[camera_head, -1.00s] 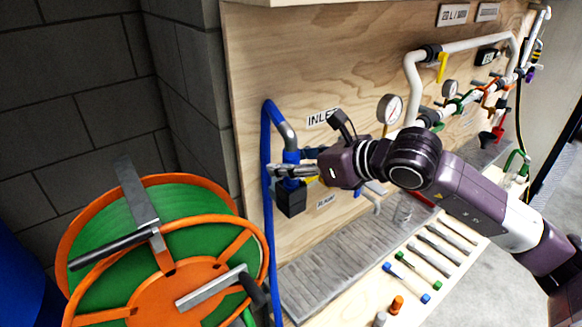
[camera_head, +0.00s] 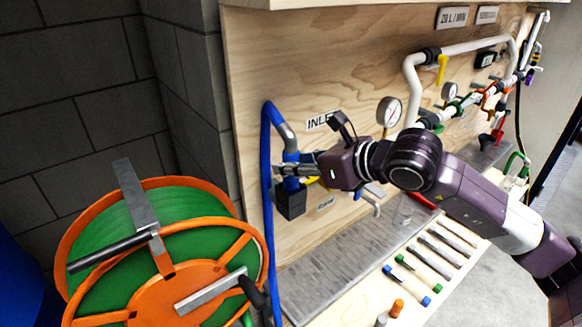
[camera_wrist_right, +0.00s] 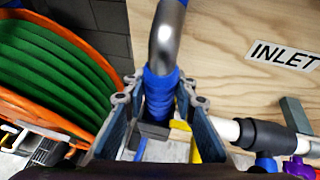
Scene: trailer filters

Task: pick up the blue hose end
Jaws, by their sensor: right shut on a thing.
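The blue hose end (camera_head: 291,158) is a blue sleeve under a bent metal elbow, on the hose that rises along the left of the wooden panel. It also shows in the right wrist view (camera_wrist_right: 160,92), upright between two dark finger pads. My right gripper (camera_head: 287,169) comes in from the right and is shut on the blue hose end, just above a black block (camera_head: 291,200). The fingers partly hide the sleeve. My left gripper is not in view.
The orange and green hose reel (camera_head: 165,262) stands close at the left. The INLET label (camera_head: 319,122), a gauge (camera_head: 389,110) and white pipes are on the panel at right. A grey tray (camera_head: 320,270) and several tools lie on the bench below.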

